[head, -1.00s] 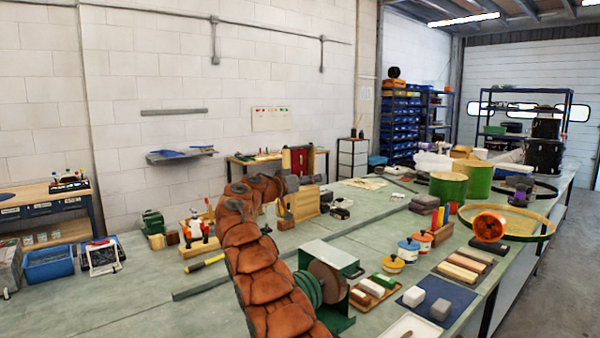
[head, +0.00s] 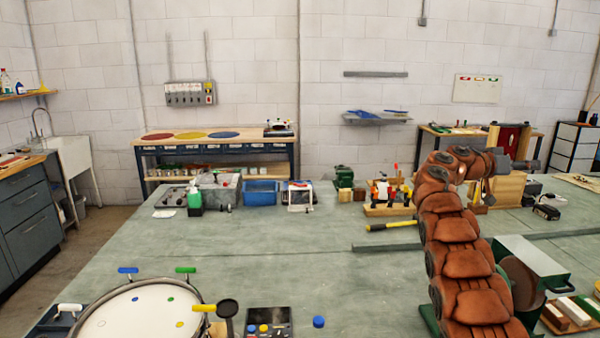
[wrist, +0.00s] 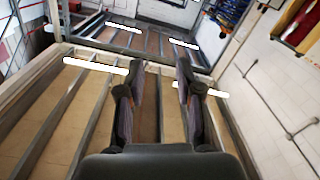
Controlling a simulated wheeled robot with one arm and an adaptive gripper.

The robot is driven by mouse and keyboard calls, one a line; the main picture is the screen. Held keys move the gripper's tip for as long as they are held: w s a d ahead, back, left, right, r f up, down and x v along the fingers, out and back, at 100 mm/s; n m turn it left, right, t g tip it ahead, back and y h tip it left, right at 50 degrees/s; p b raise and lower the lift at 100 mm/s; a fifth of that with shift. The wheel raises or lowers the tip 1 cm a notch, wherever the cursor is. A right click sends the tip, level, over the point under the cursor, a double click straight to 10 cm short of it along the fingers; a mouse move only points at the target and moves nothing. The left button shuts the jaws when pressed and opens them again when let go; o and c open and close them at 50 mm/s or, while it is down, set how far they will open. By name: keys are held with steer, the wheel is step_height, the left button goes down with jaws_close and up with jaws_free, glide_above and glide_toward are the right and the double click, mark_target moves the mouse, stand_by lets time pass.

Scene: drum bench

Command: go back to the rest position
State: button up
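My gripper (wrist: 159,65) shows in the wrist view with its two dark fingers apart and nothing between them. Behind it are the roof beams, lights and a white wall, so it points away from the bench top. In the head view my brown, segmented arm rises from the bottom right and bends over to the right at its top. Its far end is small there, in front of the wooden fixture, and its fingers are hard to make out.
A drum (head: 140,312) lies at the front left of the green bench (head: 290,235). A grey-green machine (head: 530,262) is right of my arm. The bench middle is clear.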

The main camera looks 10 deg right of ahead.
steer(key=s+a+f+n+y, duration=0.5)
steer(key=s+a+f, duration=0.3)
steer(key=s+a, duration=0.8)
steer(key=s+a+f+n+y, duration=0.5)
steer(key=s+a+f+y, duration=0.2)
steer(key=s+a, duration=0.9)
steer(key=s+a+f+n+g+y, duration=0.1)
steer(key=s+a+f+n+y, duration=0.3)
steer(key=s+a+f, duration=0.7)
steer(key=s+a+y, duration=0.1)
steer(key=s+a, duration=0.3)
steer(key=a, duration=0.4)
steer(key=shift+s+f+n+y, duration=0.15)
steer(key=shift+s+n+y, duration=0.25)
